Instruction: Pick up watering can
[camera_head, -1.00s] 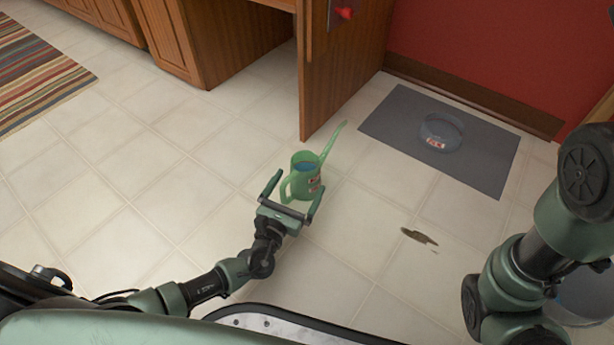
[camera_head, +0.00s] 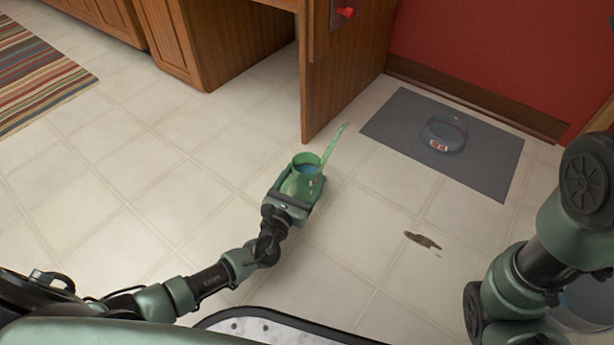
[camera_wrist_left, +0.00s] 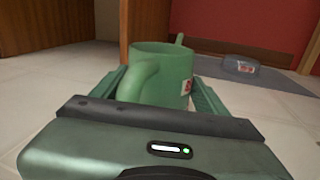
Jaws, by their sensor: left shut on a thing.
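The green watering can (camera_head: 309,167) stands upright, with its long spout pointing up to the right and something blue inside its open top. It also fills the middle of the left wrist view (camera_wrist_left: 165,75), with its handle toward me. My left gripper (camera_head: 300,186) is shut on the watering can, one finger on each side of its body. Its fingers also show on both sides of the can in the left wrist view (camera_wrist_left: 160,98). The can's lower part is hidden behind the gripper. My right arm shows at the right edge, but its gripper is out of view.
A wooden panel (camera_head: 340,80) stands just behind the can. A brown stain (camera_head: 423,240) lies on the tiles. A striped rug (camera_head: 40,75) is at far left. The left floor is clear.

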